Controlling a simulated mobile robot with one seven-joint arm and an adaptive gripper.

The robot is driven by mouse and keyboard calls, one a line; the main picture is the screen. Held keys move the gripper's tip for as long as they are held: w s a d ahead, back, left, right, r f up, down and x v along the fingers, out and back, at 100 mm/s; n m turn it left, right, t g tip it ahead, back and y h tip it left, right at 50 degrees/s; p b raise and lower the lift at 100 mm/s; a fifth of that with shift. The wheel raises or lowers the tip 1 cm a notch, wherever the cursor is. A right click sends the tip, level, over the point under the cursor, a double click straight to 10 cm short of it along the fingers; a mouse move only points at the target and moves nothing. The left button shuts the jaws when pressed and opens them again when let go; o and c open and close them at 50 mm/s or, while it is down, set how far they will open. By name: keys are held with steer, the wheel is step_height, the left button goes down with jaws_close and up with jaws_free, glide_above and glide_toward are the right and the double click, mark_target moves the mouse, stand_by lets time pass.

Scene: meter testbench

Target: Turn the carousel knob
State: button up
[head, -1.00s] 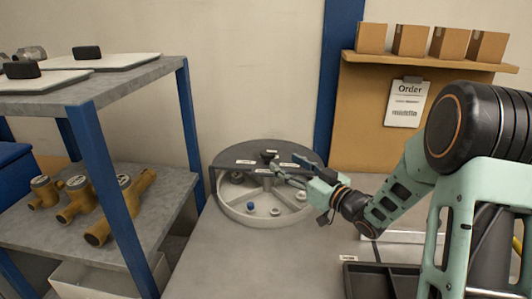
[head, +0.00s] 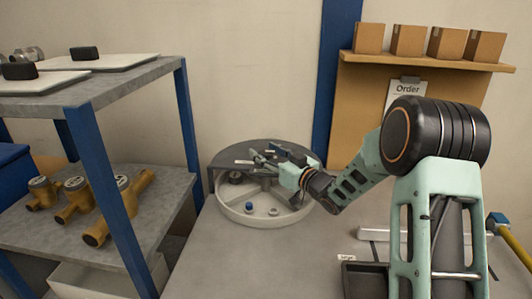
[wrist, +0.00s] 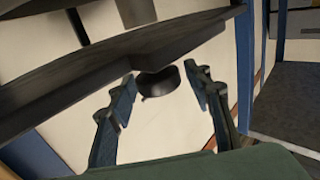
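The carousel (head: 238,213) is a round white tray split into compartments, with a dark cover (head: 228,158) over its back part. In the wrist view the dark round knob (wrist: 158,82) shows between the two fingers, beside the dark plate. My gripper (head: 262,158) is over the middle of the carousel and hides most or all of the knob in the head view. In the wrist view my gripper (wrist: 160,95) is open, its fingers on either side of the knob with visible gaps. I see no contact.
A grey shelf (head: 120,91) with brass meters (head: 115,215) stands at left. A dark tray (head: 362,280) and a yellow-handled tool (head: 510,240) are at right. The bench front (head: 250,265) is clear.

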steer(key=c, duration=0.9)
